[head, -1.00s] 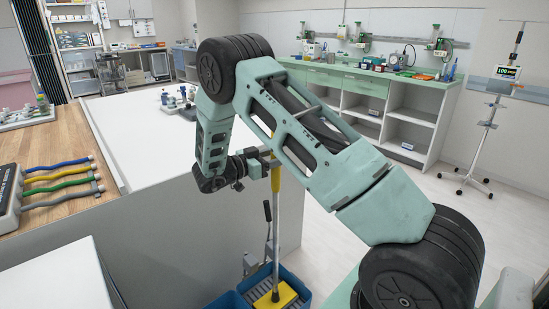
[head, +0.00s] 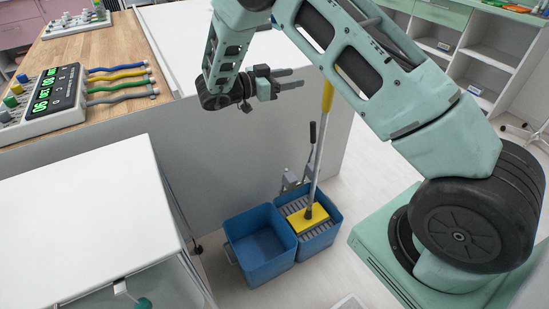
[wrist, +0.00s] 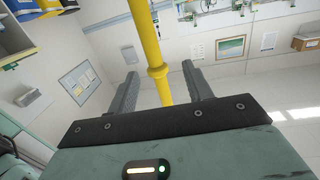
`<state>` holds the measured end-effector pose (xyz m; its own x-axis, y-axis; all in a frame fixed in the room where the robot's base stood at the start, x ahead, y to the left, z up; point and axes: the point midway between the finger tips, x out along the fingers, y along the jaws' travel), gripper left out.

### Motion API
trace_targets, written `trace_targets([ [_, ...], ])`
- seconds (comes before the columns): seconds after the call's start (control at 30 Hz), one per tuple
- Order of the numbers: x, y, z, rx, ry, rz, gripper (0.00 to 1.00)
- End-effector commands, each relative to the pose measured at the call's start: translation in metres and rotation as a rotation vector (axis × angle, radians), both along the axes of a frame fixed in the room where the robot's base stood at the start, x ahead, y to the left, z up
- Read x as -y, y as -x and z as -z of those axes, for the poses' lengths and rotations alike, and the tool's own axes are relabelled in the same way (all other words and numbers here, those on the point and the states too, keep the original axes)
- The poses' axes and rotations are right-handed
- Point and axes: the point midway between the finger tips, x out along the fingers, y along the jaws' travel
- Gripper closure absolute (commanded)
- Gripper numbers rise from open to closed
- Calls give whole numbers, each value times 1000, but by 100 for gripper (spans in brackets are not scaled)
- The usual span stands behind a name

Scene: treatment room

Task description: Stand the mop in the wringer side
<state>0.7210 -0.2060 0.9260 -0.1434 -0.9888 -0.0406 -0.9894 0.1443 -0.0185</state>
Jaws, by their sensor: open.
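The mop stands in the blue wringer side (head: 334,228), the right half of the double bucket. Its yellow head (head: 309,216) rests on the grey slatted wringer, and its pole (head: 316,165) leans slightly right toward the yellow grip (head: 327,95). The upper end of the mop is hidden behind my arm in the head view. My gripper (head: 302,79) is open and empty, left of the yellow grip with a small gap. In the wrist view the yellow grip (wrist: 152,50) shows between the two open fingers, beyond them.
The empty blue bucket half (head: 260,245) is left of the wringer side. A lever with a black handle (head: 312,132) rises behind the wringer. A white-topped counter (head: 185,50) stands behind, and a white cabinet (head: 85,205) at front left.

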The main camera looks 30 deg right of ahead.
Motion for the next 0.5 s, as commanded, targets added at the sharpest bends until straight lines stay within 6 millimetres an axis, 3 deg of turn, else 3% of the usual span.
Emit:
trace_targets([
  [0.07,-9,-18,-8,51,-64,-137,50],
  [0.17,-38,-53,-19,124,-196,-412,50],
  [0.27,-93,-81,-32,161,-362,-741,50],
  [0.3,-121,-86,-38,161,-430,-870,50],
  [0.4,-195,-79,-51,109,-600,-1185,50],
  [0.47,-240,-61,-58,42,-697,-1363,50],
  [0.5,-269,-42,-61,-19,-759,-1474,50],
])
